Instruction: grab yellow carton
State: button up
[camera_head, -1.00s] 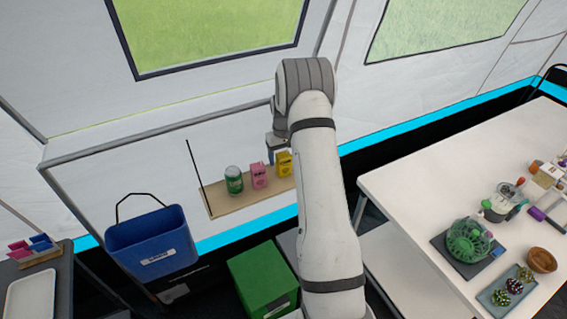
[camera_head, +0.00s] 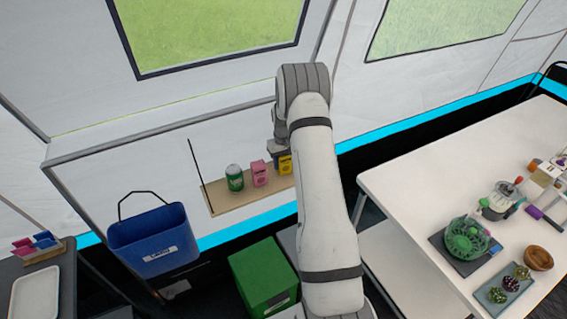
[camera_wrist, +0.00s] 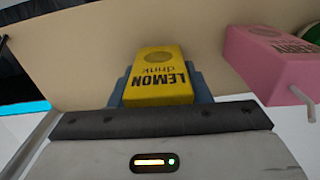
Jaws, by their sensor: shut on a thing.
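The yellow carton (camera_wrist: 159,78), printed "LEMON drink", sits between the two blue-grey fingers of my gripper (camera_wrist: 158,85) in the wrist view. The fingers are shut on it, one at each side. In the head view the yellow carton (camera_head: 285,165) is at the right end of the wooden shelf (camera_head: 225,203), partly hidden by my arm. My gripper (camera_head: 277,156) shows there at its upper left. I cannot tell whether the carton touches the shelf.
A pink carton (camera_head: 259,174) stands just left of the yellow one, and a green can (camera_head: 234,178) stands left of that. A blue bin (camera_head: 150,245) and a green bin (camera_head: 262,278) are below. A white table (camera_head: 410,195) with several items is at the right.

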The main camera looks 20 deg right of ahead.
jog(key=shift+c, duration=0.8)
